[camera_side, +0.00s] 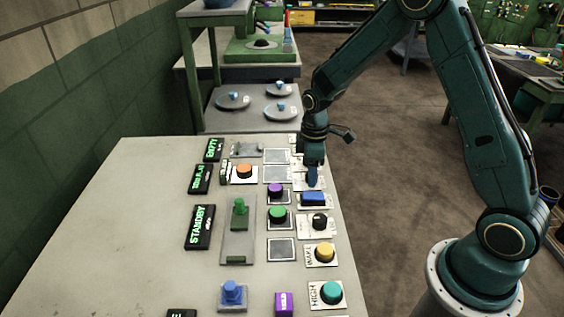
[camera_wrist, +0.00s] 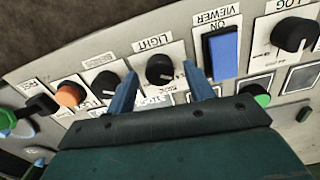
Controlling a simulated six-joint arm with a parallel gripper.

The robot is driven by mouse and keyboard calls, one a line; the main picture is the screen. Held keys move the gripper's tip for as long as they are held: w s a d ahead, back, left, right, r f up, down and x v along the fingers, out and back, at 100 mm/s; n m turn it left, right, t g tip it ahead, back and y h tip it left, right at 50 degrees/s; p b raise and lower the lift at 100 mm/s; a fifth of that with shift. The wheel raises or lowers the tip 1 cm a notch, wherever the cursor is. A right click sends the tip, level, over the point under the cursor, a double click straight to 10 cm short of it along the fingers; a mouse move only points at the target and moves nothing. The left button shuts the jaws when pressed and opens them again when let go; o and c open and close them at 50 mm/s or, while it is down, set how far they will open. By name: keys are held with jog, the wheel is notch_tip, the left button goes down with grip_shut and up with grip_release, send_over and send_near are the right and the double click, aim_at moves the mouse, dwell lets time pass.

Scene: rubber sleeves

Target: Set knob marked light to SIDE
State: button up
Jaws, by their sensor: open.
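The black knob marked LIGHT (camera_wrist: 159,69) sits on a white plate in the wrist view, with its label above it. The small print around it is too blurred to read, so I cannot tell its setting. My gripper (camera_wrist: 160,72) is open, with one blue finger on each side of the knob. I cannot tell whether the fingers touch it. In the side view my gripper (camera_side: 314,178) points down at the panel's right edge, just beyond the blue switch, and hides the knob.
The blue VIEWER switch (camera_wrist: 222,52) stands close right of the knob, then the LOG knob (camera_wrist: 295,33). Another black knob (camera_wrist: 106,83) and an orange button (camera_wrist: 70,93) are to the left. The grey panel table (camera_side: 90,230) has free room at its left.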

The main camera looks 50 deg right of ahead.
jog(key=shift+f, duration=0.4)
jog(key=c, duration=1)
jog(key=shift+m, duration=0.5)
jog(key=m, duration=0.5)
jog(key=shift+m, duration=0.3)
jog(key=m, duration=0.5)
